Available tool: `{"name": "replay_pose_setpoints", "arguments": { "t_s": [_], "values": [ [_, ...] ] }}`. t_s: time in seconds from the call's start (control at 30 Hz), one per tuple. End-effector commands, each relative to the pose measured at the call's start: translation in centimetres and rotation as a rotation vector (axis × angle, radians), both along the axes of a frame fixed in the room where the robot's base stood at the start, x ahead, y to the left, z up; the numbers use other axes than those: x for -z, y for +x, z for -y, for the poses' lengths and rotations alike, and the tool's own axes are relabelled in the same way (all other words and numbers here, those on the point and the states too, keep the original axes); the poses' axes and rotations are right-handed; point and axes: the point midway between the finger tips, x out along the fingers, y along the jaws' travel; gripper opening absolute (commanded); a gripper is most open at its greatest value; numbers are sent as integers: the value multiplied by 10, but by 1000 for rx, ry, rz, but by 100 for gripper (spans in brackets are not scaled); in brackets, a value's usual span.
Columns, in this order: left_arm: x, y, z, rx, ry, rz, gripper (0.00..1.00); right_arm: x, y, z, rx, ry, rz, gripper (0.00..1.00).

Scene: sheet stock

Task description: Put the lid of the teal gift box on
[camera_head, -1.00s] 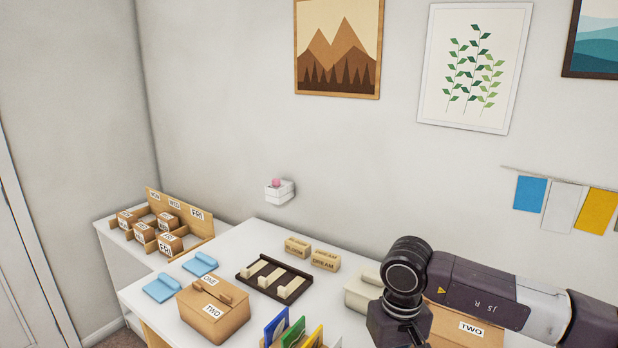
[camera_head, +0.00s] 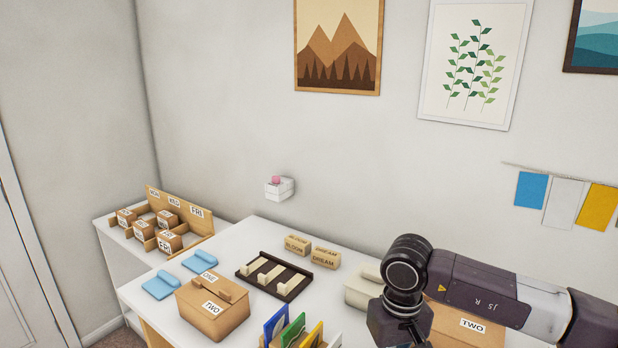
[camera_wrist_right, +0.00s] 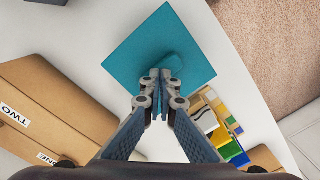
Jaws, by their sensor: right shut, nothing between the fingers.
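A teal square lid (camera_wrist_right: 150,50) with a rounded teal handle (camera_wrist_right: 168,66) on top shows in the right wrist view. I cannot tell whether it lies on the table or rests on its box. My right gripper (camera_wrist_right: 156,75) is shut and empty, its fingertips appearing over the lid beside the handle. I cannot tell whether they touch it. No teal box shows in the head view, where only my right arm and wrist (camera_head: 405,270) are seen at the lower right. My left gripper is in neither view.
A cardboard box marked TWO (camera_wrist_right: 60,110) lies left of the lid in the wrist view. A rack of coloured cards (camera_wrist_right: 222,125) is to the right. The white table (camera_head: 160,318) also holds another cardboard box (camera_head: 212,308), a dark tray (camera_head: 273,275) and light-blue pieces (camera_head: 161,285).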

Motion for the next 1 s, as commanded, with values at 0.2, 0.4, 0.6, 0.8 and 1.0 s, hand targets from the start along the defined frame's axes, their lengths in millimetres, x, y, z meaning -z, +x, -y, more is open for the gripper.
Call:
{"name": "replay_pose_setpoints", "arguments": {
  "t_s": [0.2, 0.4, 0.6, 0.8, 1.0],
  "values": [
    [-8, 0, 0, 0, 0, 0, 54, -21, 1, 0, 0, 1, 4, 0],
    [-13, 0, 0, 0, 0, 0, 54, -38, 1, -1, 0, 2, 5, 0],
    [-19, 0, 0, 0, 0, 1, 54, -54, 1, 0, 0, 1, 5, 0],
    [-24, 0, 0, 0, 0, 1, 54, -71, 1, 0, 0, 2, 6, 0],
    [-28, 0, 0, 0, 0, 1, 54, -81, 1, 0, 0, 1, 4, 0]
  ]
}}
